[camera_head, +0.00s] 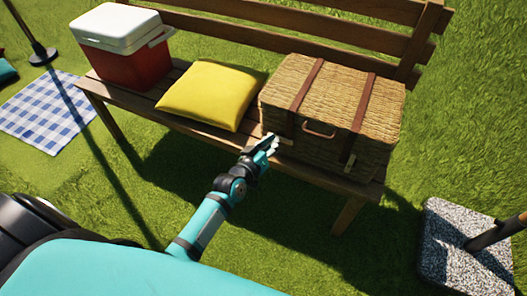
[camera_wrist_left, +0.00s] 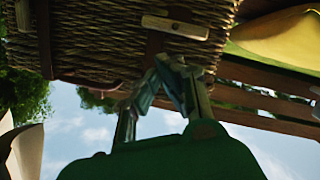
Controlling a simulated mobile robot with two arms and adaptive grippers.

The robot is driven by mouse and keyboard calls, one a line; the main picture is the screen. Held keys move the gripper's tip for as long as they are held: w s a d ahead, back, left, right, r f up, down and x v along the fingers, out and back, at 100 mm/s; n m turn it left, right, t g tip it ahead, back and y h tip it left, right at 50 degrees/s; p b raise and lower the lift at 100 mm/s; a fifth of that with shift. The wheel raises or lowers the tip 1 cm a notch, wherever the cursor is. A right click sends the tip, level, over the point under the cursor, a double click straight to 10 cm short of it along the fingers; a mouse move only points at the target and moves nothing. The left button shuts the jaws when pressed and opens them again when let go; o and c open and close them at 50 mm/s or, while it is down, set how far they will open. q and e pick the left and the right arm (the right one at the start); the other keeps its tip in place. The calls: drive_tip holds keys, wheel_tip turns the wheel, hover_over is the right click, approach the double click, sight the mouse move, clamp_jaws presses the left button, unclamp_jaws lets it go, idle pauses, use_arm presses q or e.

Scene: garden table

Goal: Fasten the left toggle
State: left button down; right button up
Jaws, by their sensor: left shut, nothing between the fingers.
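A closed wicker basket (camera_head: 330,100) with two brown straps sits at the right end of the bench. The left toggle (camera_wrist_left: 175,27), a pale wooden peg, lies crosswise at the front of the left strap in the left wrist view. In the head view its pale end (camera_head: 287,141) shows just right of my left gripper (camera_head: 272,144), and the rest is hard to make out. My left gripper, also in the left wrist view (camera_wrist_left: 168,68), has its fingertips together and empty. The tips are close to the toggle and look apart from it. My right gripper is in neither view.
The wooden bench (camera_head: 330,177) also bears a yellow cushion (camera_head: 210,95) and a red cooler (camera_head: 130,62) with a white lid. The basket's handle (camera_head: 319,131) and the right toggle (camera_head: 350,160) are right of my gripper. A speckled base (camera_head: 445,235) stands on the grass.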

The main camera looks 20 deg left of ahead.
use_arm(q)
drive_tip(key=v, duration=0.6)
drive_tip(key=shift+s, duration=0.35)
